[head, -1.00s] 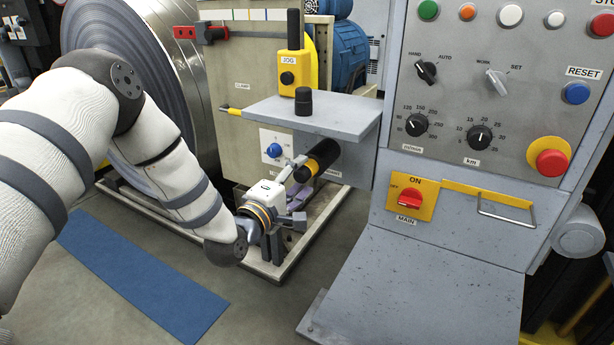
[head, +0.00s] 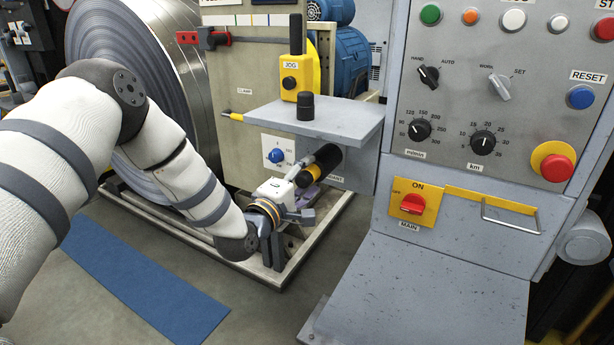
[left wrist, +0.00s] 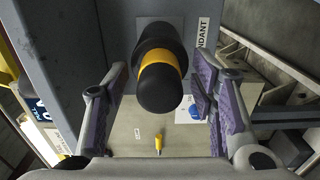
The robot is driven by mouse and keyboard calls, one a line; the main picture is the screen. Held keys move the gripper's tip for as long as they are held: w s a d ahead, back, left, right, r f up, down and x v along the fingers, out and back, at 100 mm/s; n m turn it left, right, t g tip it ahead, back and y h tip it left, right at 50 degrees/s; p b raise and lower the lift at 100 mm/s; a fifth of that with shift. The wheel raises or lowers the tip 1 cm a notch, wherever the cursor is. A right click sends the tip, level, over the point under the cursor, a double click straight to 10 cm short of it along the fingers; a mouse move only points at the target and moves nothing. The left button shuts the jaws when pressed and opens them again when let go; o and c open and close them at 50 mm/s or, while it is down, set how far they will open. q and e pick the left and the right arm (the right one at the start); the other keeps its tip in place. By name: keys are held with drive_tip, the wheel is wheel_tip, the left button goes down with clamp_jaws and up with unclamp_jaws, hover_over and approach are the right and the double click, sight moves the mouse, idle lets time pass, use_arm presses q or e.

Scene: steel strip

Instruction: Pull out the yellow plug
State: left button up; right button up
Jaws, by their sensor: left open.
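The yellow plug, a black cylinder with a yellow band (head: 311,174), sticks out of the grey box below the small shelf, beside a label partly reading "DANT". In the left wrist view, its rounded black end and yellow band (left wrist: 163,62) face the camera. My left gripper (head: 299,186) is open just in front of and below the plug. In the left wrist view, its purple-padded fingers stand on either side of the plug, with gaps showing at both sides. My right gripper is not in view.
The grey shelf (head: 340,121) overhangs the plug and carries a black knob and a yellow JOG pendant (head: 297,72). A blue rotary knob (head: 275,155) is left of the plug. The control console (head: 470,200) stands at right. A steel coil (head: 135,80) is behind my arm.

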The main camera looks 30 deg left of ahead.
sight(301, 183)
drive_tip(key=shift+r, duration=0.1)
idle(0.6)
use_arm(q)
clamp_jaws()
drive_tip(key=shift+s, duration=0.15)
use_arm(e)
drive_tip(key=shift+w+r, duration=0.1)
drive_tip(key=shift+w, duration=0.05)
use_arm(q)
drive_tip(key=shift+s+r+p, duration=0.1)
drive_tip(key=shift+s+p, duration=0.45)
drive_tip(key=shift+s, duration=0.3)
drive_tip(key=shift+s+p, duration=0.75)
drive_tip(key=shift+s, duration=1.25)
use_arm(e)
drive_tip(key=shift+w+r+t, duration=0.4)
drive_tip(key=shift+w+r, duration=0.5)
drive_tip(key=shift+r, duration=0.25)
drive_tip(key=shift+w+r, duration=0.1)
